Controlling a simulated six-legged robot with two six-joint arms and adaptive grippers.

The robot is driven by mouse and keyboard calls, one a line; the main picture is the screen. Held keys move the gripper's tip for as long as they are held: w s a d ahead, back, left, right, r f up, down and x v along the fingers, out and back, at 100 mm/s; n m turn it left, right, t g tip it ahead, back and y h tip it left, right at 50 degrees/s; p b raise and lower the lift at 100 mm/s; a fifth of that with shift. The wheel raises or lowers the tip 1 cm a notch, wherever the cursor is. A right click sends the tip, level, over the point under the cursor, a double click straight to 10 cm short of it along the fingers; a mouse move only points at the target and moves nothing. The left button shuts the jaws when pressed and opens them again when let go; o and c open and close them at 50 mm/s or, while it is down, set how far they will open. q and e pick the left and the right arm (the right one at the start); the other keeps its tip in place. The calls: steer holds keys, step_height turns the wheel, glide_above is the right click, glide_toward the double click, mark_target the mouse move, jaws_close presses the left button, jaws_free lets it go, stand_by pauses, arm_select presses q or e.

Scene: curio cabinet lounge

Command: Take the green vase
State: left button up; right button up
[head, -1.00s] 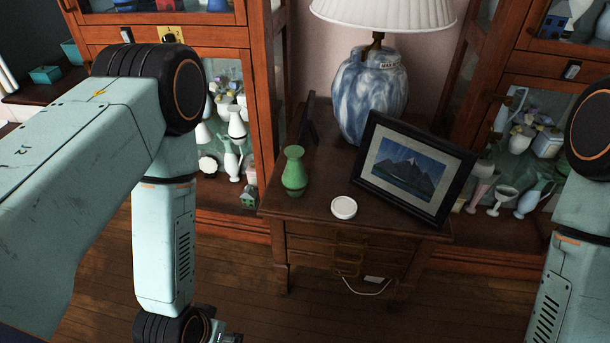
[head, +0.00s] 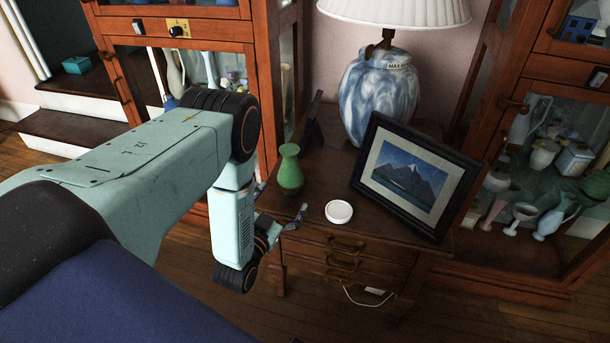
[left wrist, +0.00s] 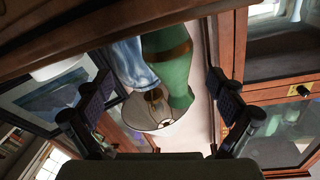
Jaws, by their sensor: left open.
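The green vase (head: 289,170) stands upright on the left part of the wooden cabinet top, near its front left edge. My left gripper (head: 282,203) is open and empty, just in front of the vase and low by the cabinet's front edge. In the left wrist view, which is upside down, the green vase (left wrist: 172,62) shows between the two spread fingers of my left gripper (left wrist: 160,88), touching neither as far as I can see. My right gripper is not in view.
A white round lid-like disc (head: 339,212) lies right of the vase. A framed mountain picture (head: 414,178) leans behind it, and a blue-white lamp (head: 378,95) stands at the back. A dark frame (head: 313,125) stands behind the vase. Glass-fronted cabinets (head: 180,50) flank the small cabinet (head: 380,232).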

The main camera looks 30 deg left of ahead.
mark_target(290, 149)
arm_select(q)
steer(key=shift+w+a, duration=0.3)
steer(key=shift+w, duration=0.45)
steer(key=w+b, duration=0.1)
steer(key=w+a, duration=0.1)
steer(key=w, duration=0.1)
steer(key=w+b, duration=0.1)
steer(key=w, duration=0.1)
steer(key=shift+a+r+b, duration=0.15)
steer(key=shift+a+b, duration=0.1)
steer(key=shift+b, duration=0.1)
steer(key=shift+w+r, duration=0.1)
steer(key=shift+w, duration=0.35)
steer(key=c, duration=1.4)
step_height(290, 149, up, 10)
steer(key=p, duration=0.4)
steer(key=shift+p, duration=0.3)
steer(key=shift+c, duration=0.2)
